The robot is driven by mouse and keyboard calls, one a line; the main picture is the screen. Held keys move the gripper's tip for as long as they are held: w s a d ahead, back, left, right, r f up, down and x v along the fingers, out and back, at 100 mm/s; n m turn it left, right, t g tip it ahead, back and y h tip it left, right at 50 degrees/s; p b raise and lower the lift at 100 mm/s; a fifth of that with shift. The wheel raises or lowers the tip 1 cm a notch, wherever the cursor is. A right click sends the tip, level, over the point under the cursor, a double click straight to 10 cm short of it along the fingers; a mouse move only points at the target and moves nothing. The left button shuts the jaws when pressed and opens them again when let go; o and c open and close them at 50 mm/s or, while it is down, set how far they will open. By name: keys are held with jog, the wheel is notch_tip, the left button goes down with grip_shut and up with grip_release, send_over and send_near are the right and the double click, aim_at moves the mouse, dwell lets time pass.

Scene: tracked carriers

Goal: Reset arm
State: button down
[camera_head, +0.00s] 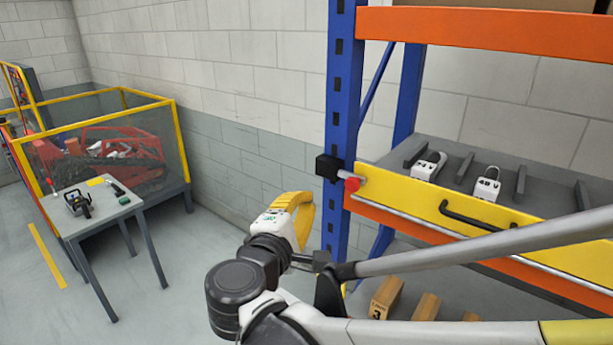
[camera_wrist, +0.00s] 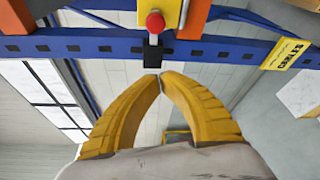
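My gripper (camera_head: 306,212) is in the middle of the head view, just left of the rack's blue upright. In the wrist view my gripper (camera_wrist: 160,77) shows two curved yellow fingers whose tips meet, with nothing between them. A red knob (camera_head: 352,184) on a metal pin and a black block (camera_head: 327,167) sit at the blue upright (camera_head: 341,90). In the wrist view the red knob (camera_wrist: 155,22) and the black block (camera_wrist: 151,56) lie beyond the fingertips, apart from them as far as I can tell.
A yellow-fronted tray (camera_head: 400,186) with a black handle (camera_head: 470,217) holds two white lock-like devices (camera_head: 428,167). Wooden blocks (camera_head: 386,297) lie below, partly behind my arm. A small grey table (camera_head: 126,206) bears tools at left, before a yellow-framed enclosure (camera_head: 180,140). Clear floor lies between.

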jog(key=s+d+f+m+g+b, duration=0.35)
jog(key=d+f+b, duration=0.4)
jog(key=f, duration=0.35)
jog(key=s+d+f+m+g+b, duration=0.2)
jog(key=d+f+m+g+b, duration=0.15)
jog(key=d+f+b, duration=0.45)
jog(key=s+d+f+m+y+b, duration=0.1)
jog(key=s+f+m+y+b, duration=0.1)
jog(key=f, duration=0.5)
jog(key=s+d+f+m+g+y+b, duration=0.1)
jog(key=s+f+m+b, duration=0.3)
jog(key=s+f+b, duration=0.1)
jog(key=s+d+f+m+g+y+b, duration=0.1)
jog(key=s+f+m+b, duration=0.3)
jog(key=f, duration=0.4)
jog(key=shift+s+d+f+y, duration=0.3)
jog(key=shift+s+f+y, duration=0.15)
jog(key=shift+y, duration=0.35)
